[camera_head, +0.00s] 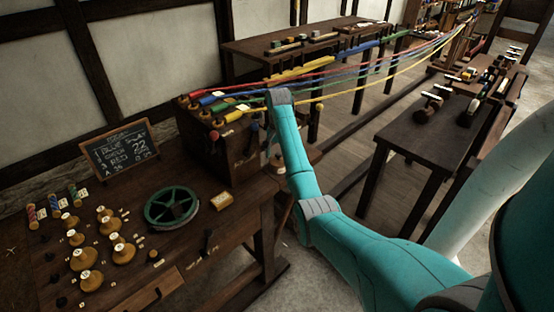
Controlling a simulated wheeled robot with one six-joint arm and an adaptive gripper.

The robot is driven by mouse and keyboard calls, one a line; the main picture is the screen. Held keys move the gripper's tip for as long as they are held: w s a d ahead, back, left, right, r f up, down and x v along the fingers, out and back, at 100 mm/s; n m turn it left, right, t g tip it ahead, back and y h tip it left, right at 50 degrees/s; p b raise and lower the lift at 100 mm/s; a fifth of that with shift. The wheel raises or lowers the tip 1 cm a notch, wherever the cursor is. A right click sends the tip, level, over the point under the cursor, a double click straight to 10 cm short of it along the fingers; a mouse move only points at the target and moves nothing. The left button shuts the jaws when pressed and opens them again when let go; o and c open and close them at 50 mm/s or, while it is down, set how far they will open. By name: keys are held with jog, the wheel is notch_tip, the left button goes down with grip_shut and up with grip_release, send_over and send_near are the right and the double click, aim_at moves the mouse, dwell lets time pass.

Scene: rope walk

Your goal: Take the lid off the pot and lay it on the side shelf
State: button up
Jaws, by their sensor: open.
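I cannot make out a pot, a lid or a piece that is clearly the side shelf in this view. My teal arm rises from the lower right to a grey joint beside the dark wooden box with the ropes. My gripper (276,160) seems to be the small dark part left of the arm, in front of the box's right side. The arm and the dark background hide most of it. I see nothing held in it.
A workbench (195,246) at left bears a green spoked wheel (172,206), several wooden bobbins and a chalkboard (119,149). Coloured ropes stretch from the box (232,150) to the upper right. A dark table (430,134) with brushes stands at right. Floor shows between the tables.

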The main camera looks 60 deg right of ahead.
jog(key=c, duration=1.3)
jog(key=shift+f, duration=0.1)
grip_shut()
